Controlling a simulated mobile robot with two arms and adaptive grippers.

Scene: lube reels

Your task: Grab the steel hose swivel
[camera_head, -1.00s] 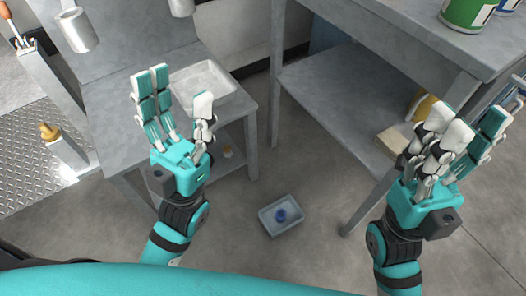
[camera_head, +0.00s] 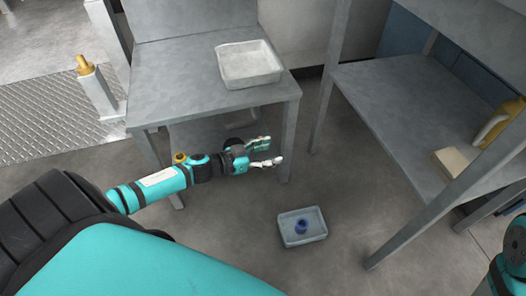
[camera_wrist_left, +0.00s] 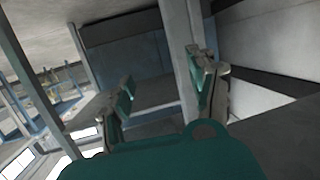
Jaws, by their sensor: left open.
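I cannot pick out a steel hose swivel in either view. My left gripper (camera_head: 274,150) is open and empty in the head view, pointing right at the front of the grey bench's lower space. Its arm hides part of that space. In the left wrist view the open fingers of the left gripper (camera_wrist_left: 166,82) stand apart, with nothing between them. Part of my right arm shows at the right edge of the head view; its gripper is out of the picture.
A grey bench (camera_head: 165,95) carries a pale, empty-looking tray (camera_head: 250,82). A floor bin (camera_head: 290,238) holds a blue round object (camera_head: 301,227). The right shelf (camera_head: 385,110) bears a beige block (camera_head: 459,164) and a yellow jug (camera_head: 497,122). A brass-topped post (camera_head: 98,92) stands left. Floor between the benches is open.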

